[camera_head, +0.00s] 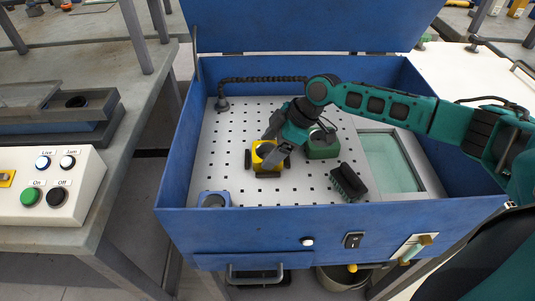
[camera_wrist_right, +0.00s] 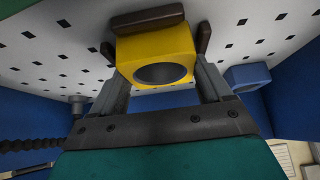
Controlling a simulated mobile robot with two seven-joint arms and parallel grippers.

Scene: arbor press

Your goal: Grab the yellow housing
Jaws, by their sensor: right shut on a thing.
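The yellow housing (camera_head: 265,157) is a block with a round bore, in the left-middle part of the blue bin, over the white perforated plate (camera_head: 228,130). My right gripper (camera_head: 267,160) reaches in from the right and is shut on it. In the right wrist view the yellow housing (camera_wrist_right: 160,52) sits between the two fingers (camera_wrist_right: 158,50), its dark round opening facing the camera. Whether it touches the plate I cannot tell. My left gripper is not in view.
A green block (camera_head: 322,147) and a black brush (camera_head: 348,182) lie right of the housing. A blue block (camera_head: 213,199) sits near the front left corner. The blue bin wall (camera_head: 255,226) surrounds the plate. A button panel (camera_head: 50,185) stands on the left table.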

